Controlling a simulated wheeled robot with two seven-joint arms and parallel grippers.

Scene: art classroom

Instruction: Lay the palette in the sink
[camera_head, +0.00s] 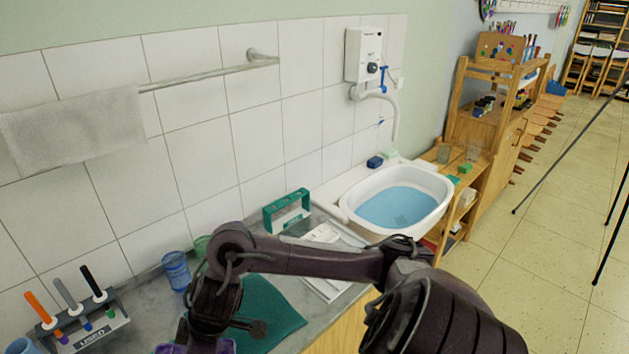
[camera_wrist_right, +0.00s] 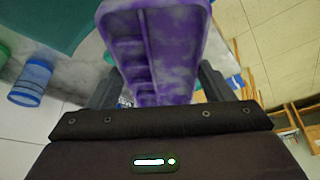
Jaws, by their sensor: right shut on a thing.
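The purple palette (camera_wrist_right: 158,50) with a row of wells is clamped between the fingers of my right gripper (camera_wrist_right: 158,85) in the right wrist view. In the head view only a small part of the palette (camera_head: 215,346) shows at the bottom edge, below my right gripper (camera_head: 212,325). The sink (camera_head: 348,202) is a white oval basin with blue water, at centre right of the head view beyond my right arm. The palette is over the near left counter, well apart from the sink. My left gripper is not in view.
A green cloth (camera_head: 268,305) lies on the grey counter. A blue cup (camera_head: 176,270), a teal rack (camera_head: 287,211) and a brush holder (camera_head: 88,325) stand there too. A white tray (camera_head: 325,285) lies between cloth and sink. A wooden shelf (camera_head: 482,150) stands right of the sink.

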